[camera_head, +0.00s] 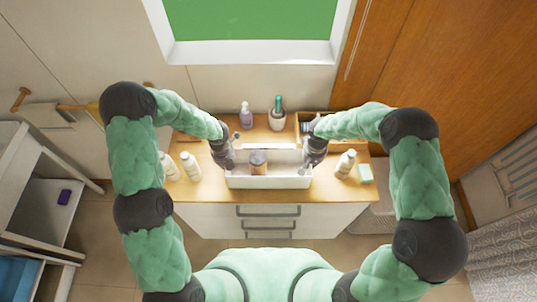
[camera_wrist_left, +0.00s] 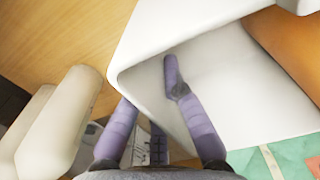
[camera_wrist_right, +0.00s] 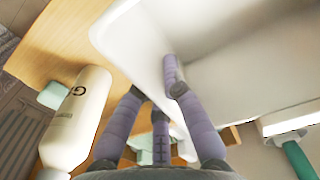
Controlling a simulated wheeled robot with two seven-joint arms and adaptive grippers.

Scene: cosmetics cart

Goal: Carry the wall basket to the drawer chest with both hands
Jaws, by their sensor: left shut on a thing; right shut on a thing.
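The white wall basket (camera_head: 270,181) is at the front middle of the drawer chest's wooden top (camera_head: 222,190). I cannot tell whether it rests on the top or is just above it. An amber jar with a dark lid (camera_head: 258,162) stands inside it. My left gripper (camera_head: 226,160) is shut on the basket's left end wall, with one finger inside, as the left wrist view (camera_wrist_left: 150,110) shows. My right gripper (camera_head: 310,158) is shut on the right end wall, also with one finger inside, in the right wrist view (camera_wrist_right: 150,110). The fingertips are partly hidden in the head view.
Pale bottles (camera_head: 190,166) stand left of the basket. Another bottle (camera_head: 345,163) and a green-white block (camera_head: 365,173) are on the right. Behind are a purple pump bottle (camera_head: 246,115), a cup with a green item (camera_head: 277,120) and a wooden box (camera_head: 303,120).

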